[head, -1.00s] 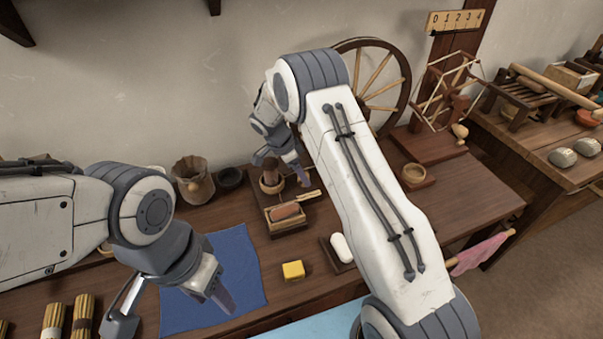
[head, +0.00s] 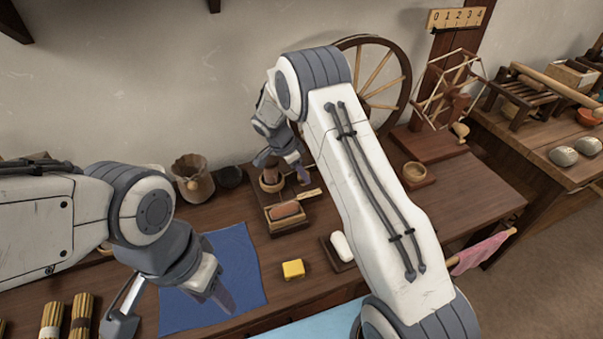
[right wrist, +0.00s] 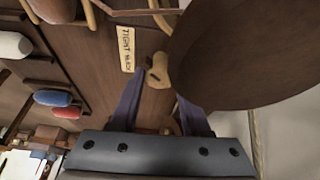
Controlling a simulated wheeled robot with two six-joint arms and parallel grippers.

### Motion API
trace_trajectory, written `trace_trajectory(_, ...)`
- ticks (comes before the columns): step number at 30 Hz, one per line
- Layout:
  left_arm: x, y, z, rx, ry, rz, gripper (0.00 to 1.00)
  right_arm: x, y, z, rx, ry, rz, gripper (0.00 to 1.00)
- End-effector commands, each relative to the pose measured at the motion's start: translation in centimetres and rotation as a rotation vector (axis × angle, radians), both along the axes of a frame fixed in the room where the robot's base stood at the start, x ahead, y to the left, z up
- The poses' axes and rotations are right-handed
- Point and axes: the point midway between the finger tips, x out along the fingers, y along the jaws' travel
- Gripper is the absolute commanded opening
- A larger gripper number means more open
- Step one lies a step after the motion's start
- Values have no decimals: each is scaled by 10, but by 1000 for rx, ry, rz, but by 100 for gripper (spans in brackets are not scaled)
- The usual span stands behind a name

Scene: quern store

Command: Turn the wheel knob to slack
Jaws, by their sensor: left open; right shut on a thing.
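The spinning wheel (head: 404,84) stands at the back of the bench in the head view, partly behind my right arm. In the right wrist view a pale wooden knob (right wrist: 158,72) sits between the fingertips of my right gripper (right wrist: 160,92), which is shut on it. A label (right wrist: 127,48) beside it reads "TIGHT" and a second, unclear word. In the head view my right gripper (head: 284,166) is small and partly hidden, and the knob cannot be made out. My left gripper (head: 172,306) is open and empty over the front of the bench, near the blue cloth.
A blue cloth (head: 235,262), a yellow block (head: 293,269) and a white bar (head: 341,246) lie on the bench. A cloth sack (head: 194,180) stands at the back. A wooden bowl (head: 414,174) is right of my arm. In the wrist view a large dark round part (right wrist: 245,50) is close.

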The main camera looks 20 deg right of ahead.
Motion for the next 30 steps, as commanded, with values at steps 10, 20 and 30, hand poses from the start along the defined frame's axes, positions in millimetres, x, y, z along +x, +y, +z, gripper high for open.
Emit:
trace_trajectory(10, 0, 0, -35, 0, 0, 0, 50, -2, -1, -4, 0, -3, 262, 0)
trace_trajectory(20, 0, 0, -62, 0, 0, 0, 50, -3, -2, -3, 1, -3, 576, 0)
trace_trajectory(30, 0, 0, -61, 0, 0, 0, 50, -5, -3, 2, 3, -2, 897, 0)
